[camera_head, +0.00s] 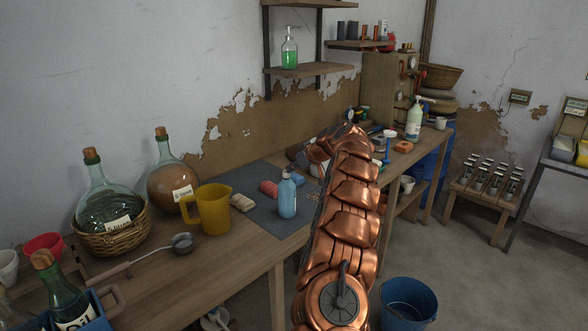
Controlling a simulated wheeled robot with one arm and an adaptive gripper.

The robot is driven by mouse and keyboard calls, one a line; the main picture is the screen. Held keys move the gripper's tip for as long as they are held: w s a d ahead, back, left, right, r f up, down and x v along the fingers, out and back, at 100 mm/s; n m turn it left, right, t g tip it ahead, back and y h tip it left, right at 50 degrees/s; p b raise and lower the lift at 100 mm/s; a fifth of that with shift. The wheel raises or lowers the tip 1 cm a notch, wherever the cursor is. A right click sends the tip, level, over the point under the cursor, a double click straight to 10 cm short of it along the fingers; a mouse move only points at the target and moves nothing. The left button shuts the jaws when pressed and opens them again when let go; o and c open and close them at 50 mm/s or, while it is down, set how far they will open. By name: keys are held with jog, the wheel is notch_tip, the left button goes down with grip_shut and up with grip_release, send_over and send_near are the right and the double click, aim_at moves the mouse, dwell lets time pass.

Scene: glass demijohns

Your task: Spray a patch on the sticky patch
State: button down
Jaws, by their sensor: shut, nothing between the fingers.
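A light-blue bottle (287,198) with a small grey top stands upright on a dark grey mat (248,180) on the wooden bench. A faint speckled brownish spot (314,198) shows to its right, beside my copper arm; I cannot tell whether it is the sticky patch. A clear pump-topped bottle of green liquid (289,52) stands on the wall shelf. My gripper (297,155) is small and dark in view, shut and empty, above the mat's far side. My arm hides part of the bench.
Red (268,188), blue (298,179) and beige (242,202) cloths or sponges lie around the mat. A yellow jug (210,210), a ladle (182,242) and glass demijohns (108,205) stand or lie to the left. A blue bucket (408,302) is on the floor.

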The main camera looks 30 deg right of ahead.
jog(key=shift+f+b, duration=0.8)
jog(key=shift+r, duration=0.15)
jog(key=w+r+b+v, duration=0.1)
jog(key=r+b+v, duration=0.1)
jog(key=v, duration=1)
jog(key=shift+r, duration=0.3)
jog(key=shift+a, duration=0.15)
